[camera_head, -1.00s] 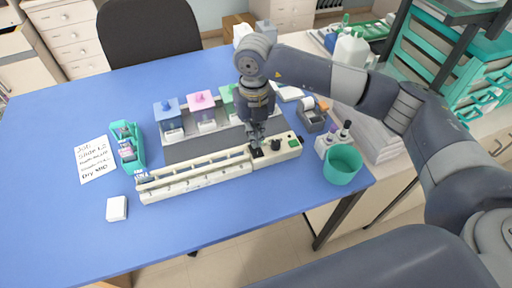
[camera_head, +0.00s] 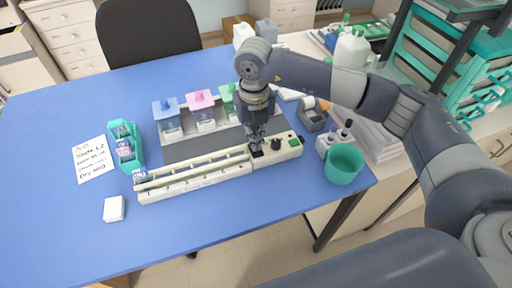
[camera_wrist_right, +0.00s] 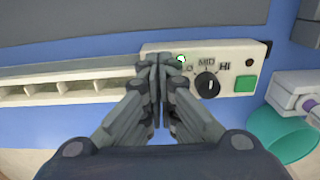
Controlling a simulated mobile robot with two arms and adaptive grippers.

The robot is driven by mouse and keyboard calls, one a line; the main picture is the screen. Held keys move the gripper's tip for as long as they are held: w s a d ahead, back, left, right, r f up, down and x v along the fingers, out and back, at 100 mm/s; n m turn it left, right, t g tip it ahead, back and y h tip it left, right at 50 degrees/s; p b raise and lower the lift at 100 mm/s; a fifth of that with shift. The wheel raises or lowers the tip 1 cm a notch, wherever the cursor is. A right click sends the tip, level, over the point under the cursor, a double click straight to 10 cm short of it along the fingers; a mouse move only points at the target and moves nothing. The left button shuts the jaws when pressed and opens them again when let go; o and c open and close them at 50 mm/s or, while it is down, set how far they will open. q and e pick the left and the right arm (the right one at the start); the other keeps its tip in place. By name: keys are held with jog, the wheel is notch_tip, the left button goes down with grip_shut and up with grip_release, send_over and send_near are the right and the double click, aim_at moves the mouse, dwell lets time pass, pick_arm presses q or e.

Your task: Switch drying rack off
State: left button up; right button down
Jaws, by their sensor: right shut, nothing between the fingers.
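The drying rack (camera_head: 195,182) is a long cream unit on the blue table, with a row of slots and a control panel at its right end. The panel has a black knob (camera_wrist_right: 208,85) with LO, MID and HI marks, a green square (camera_wrist_right: 245,83) and a small lit green lamp (camera_wrist_right: 181,59). My right gripper (camera_head: 257,149) points down over the panel's left part, left of the knob. In the right wrist view its fingers (camera_wrist_right: 159,62) are together and empty, covering part of the panel. I cannot tell whether they touch it. My left gripper is out of view.
Behind the rack stand staining jars with blue (camera_head: 166,105), pink (camera_head: 200,97) and green lids on a grey tray. A teal cup (camera_head: 343,165) and small bottles stand to the right. A teal slide holder (camera_head: 126,148), a note (camera_head: 92,160) and a white block (camera_head: 114,208) lie left.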

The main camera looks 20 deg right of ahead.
jog(key=shift+f+b, duration=0.3)
jog(key=shift+f, duration=0.05)
jog(key=shift+r, duration=0.15)
jog(key=shift+r+p, duration=0.55)
jog(key=shift+r, duration=0.05)
jog(key=shift+r+p, duration=1.35)
jog(key=shift+r, duration=1.45)
